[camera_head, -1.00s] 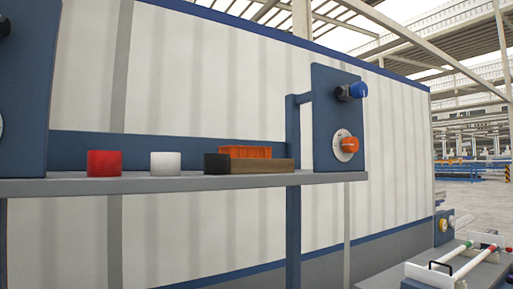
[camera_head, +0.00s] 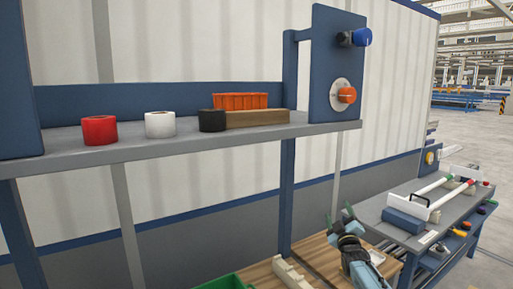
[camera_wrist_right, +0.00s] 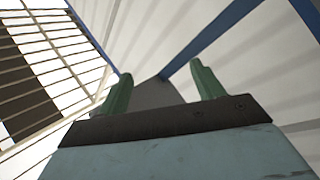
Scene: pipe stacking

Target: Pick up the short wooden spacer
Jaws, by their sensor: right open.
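My right gripper (camera_head: 339,217) is at the lower middle of the head view, pointing up, its green fingers apart and empty. In the right wrist view both green fingers (camera_wrist_right: 158,88) stand apart with nothing between them. A pale notched wooden piece (camera_head: 291,273) lies on the wooden bench top left of the gripper, cut off by the picture's bottom edge. A longer brown wooden block (camera_head: 257,118) lies on the upper shelf. I cannot tell for certain which piece is the short spacer. My left gripper is out of view.
The grey shelf (camera_head: 190,143) holds red (camera_head: 99,130), white (camera_head: 160,125) and black (camera_head: 212,121) tape rolls and an orange bin (camera_head: 240,101). A green bin (camera_head: 226,283) shows at the bottom. A grey side table (camera_head: 400,207) with pipes stands right of the gripper.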

